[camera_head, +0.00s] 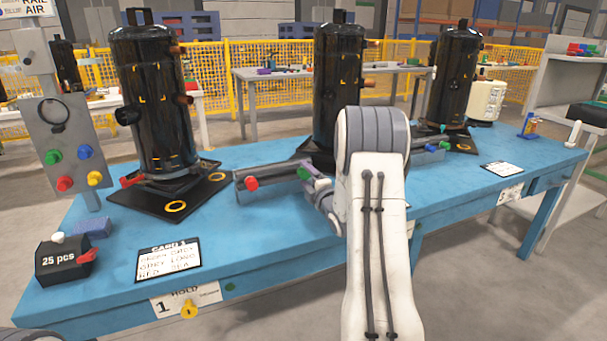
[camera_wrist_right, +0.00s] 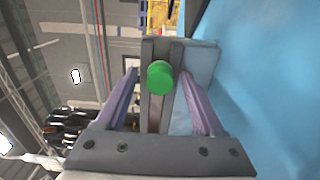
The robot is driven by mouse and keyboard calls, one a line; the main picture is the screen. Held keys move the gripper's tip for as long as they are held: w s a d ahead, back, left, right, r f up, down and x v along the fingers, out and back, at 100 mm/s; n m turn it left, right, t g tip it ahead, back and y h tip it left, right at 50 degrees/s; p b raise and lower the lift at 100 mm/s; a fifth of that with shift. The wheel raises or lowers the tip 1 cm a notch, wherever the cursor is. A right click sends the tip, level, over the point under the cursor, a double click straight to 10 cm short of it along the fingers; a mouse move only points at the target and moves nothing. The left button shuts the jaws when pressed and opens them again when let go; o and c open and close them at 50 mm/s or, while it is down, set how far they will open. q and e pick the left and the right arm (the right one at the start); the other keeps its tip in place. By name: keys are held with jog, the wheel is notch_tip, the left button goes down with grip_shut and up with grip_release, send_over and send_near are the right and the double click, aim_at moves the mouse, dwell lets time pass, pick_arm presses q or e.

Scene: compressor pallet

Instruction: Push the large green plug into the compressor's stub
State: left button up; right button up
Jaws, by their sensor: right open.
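A green plug (camera_wrist_right: 160,77) sits on a grey rail and shows between the two purple fingers of my right gripper (camera_wrist_right: 159,73) in the right wrist view. The fingers are open, with a gap on each side of the plug. In the head view the same plug (camera_head: 304,173) is on the rail, just left of my right gripper (camera_head: 316,190), which my white arm partly hides. The nearest black compressor (camera_head: 150,85) stands upright at the left, with a dark stub (camera_head: 127,115) on its left and copper-coloured stubs (camera_head: 175,50) on its right. My left gripper is not in view.
A red plug (camera_head: 250,184) sits at the rail's left end (camera_head: 275,180). A panel (camera_head: 66,145) with coloured plugs stands at far left, above a black box (camera_head: 64,258) and a card (camera_head: 168,259). Other compressors (camera_head: 338,75) stand farther right. Blue tabletop (camera_head: 240,245) is bare in front.

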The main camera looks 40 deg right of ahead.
jog(key=shift+b, duration=0.3)
grip_shut()
dwell(1.5)
jog(key=shift+s, duration=0.15)
jog(key=shift+b+v, duration=1.15)
jog(key=shift+v, duration=1.75)
